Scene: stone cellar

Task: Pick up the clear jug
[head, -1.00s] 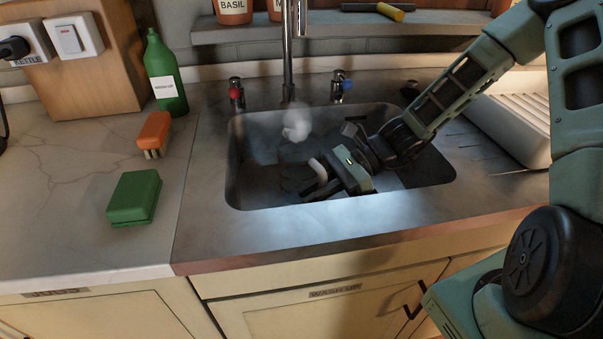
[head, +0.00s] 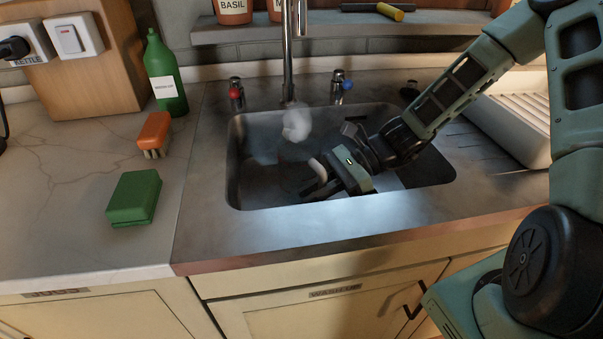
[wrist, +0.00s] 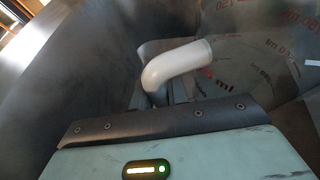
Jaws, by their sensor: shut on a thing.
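The clear jug (wrist: 262,45) is see-through, with red measuring marks and "ml" lettering in the wrist view. Its pale curved handle (wrist: 178,62) rises from between my fingers; the handle also shows as a pale piece in the head view (head: 317,167). My gripper (head: 318,187) is low inside the sink basin (head: 262,195), shut on the handle. The jug's body is so clear that its outline hardly shows against the dark basin in the head view. I cannot tell whether it touches the basin floor.
A white puff (head: 296,125) hangs under the tap (head: 288,60), over the basin. A green sponge (head: 134,197), an orange brush (head: 154,133) and a green bottle (head: 165,75) stand on the left counter. A white drying rack (head: 515,125) is at the right. Steep basin walls surround my gripper.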

